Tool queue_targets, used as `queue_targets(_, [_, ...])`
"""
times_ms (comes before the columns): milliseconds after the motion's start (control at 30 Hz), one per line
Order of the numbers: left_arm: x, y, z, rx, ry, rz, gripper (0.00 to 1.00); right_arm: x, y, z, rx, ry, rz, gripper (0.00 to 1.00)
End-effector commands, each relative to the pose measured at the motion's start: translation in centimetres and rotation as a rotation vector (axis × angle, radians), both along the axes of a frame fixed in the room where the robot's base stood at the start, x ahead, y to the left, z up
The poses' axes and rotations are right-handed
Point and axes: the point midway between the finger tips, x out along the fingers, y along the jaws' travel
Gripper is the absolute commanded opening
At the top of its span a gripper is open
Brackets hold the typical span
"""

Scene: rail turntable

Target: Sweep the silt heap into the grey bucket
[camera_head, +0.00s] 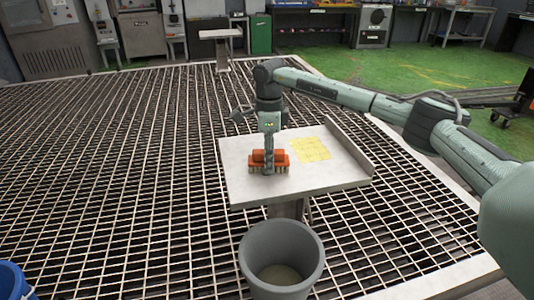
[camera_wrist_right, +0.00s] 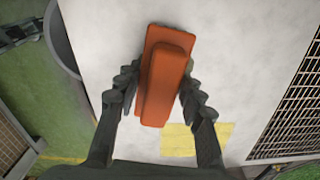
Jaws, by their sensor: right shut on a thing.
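My right gripper (camera_head: 268,152) is shut on an orange brush (camera_head: 282,160), which is low over the front part of a pale table (camera_head: 245,190). Its bristles are at or just above the surface; I cannot tell if they touch. In the right wrist view the brush (camera_wrist_right: 165,70) sits between both fingers of the gripper (camera_wrist_right: 160,82). The grey bucket (camera_head: 255,245) stands upright below the table's front edge, with a beige patch (camera_head: 280,274) on its bottom. Its rim also shows in the wrist view (camera_wrist_right: 60,45). I see no distinct silt heap on the tabletop. My left gripper is out of view.
A yellow square (camera_head: 311,149) marks the table right of the brush. A raised lip (camera_head: 348,146) runs along the table's right side. A blue container (camera_head: 12,282) is at the lower left. Metal grating (camera_head: 110,170) surrounds the table.

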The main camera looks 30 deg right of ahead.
Motion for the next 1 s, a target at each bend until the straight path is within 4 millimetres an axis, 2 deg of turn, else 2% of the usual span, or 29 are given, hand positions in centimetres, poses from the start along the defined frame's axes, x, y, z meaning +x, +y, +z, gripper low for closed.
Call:
queue_targets(133, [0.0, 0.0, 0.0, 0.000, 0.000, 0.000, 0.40, -1.1, 0.3, -0.1, 0.000, 0.000, 0.000, 0.15])
queue_targets(367, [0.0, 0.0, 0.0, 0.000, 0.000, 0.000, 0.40, -1.8, 0.5, -0.1, 0.000, 0.000, 0.001, 0.15])
queue_targets(700, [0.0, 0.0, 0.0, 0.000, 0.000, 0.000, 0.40, -4.5, 1.3, -0.2, 0.000, 0.000, 0.001, 0.15])
queue_targets(1000, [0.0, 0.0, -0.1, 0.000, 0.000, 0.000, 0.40, -5.0, 1.5, -0.3, 0.000, 0.001, 0.000, 0.15])
